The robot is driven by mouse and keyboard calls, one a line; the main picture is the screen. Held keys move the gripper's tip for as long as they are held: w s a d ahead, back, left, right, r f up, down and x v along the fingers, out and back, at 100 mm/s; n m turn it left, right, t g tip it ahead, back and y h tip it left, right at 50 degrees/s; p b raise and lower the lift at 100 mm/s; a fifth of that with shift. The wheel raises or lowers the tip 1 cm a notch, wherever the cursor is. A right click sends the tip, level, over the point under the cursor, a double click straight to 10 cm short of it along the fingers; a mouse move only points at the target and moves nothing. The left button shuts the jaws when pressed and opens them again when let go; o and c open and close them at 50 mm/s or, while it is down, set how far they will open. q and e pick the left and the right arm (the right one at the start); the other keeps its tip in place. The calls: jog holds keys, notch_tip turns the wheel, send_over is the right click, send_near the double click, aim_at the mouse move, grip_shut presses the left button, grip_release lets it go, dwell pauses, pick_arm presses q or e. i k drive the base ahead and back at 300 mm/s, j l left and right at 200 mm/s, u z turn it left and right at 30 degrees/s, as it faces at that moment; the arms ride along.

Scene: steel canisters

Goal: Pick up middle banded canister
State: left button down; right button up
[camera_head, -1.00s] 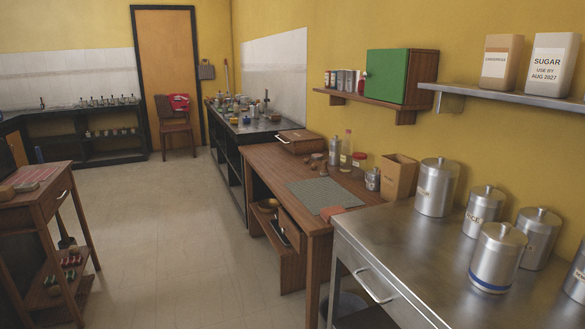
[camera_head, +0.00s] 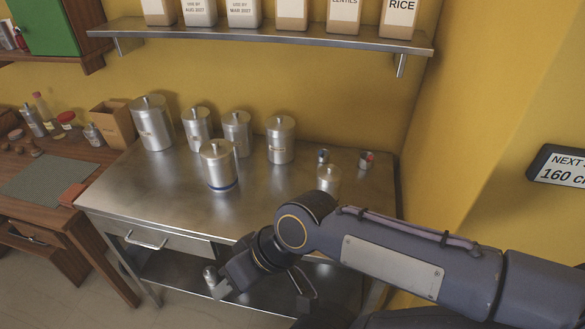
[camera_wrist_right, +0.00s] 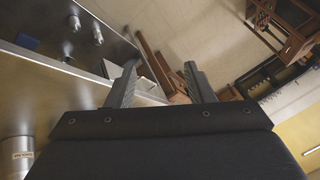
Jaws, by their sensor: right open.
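In the head view a steel canister with a blue band low on its body (camera_head: 219,165) stands upright on the steel table, in front of a row of canisters. Behind it stand a large canister (camera_head: 152,123), two smaller ones (camera_head: 198,128) (camera_head: 237,132) and another (camera_head: 280,139) to the right. I cannot make out bands on these. My right gripper (camera_wrist_right: 162,84) is open and empty, with its fingers spread in the wrist view. It hangs by the table's front edge, below and apart from the banded canister. My left gripper is not in view.
A lidded vessel (camera_head: 328,178) stands partly behind my right arm, near two small pots (camera_head: 365,160) (camera_head: 323,156). A metal wall shelf (camera_head: 270,36) with labelled boxes hangs above. The steel tabletop (camera_head: 150,190) is clear at front left.

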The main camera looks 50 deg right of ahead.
aim_at(334, 190)
jog(key=z, duration=2.2)
jog(key=i+l, duration=0.45)
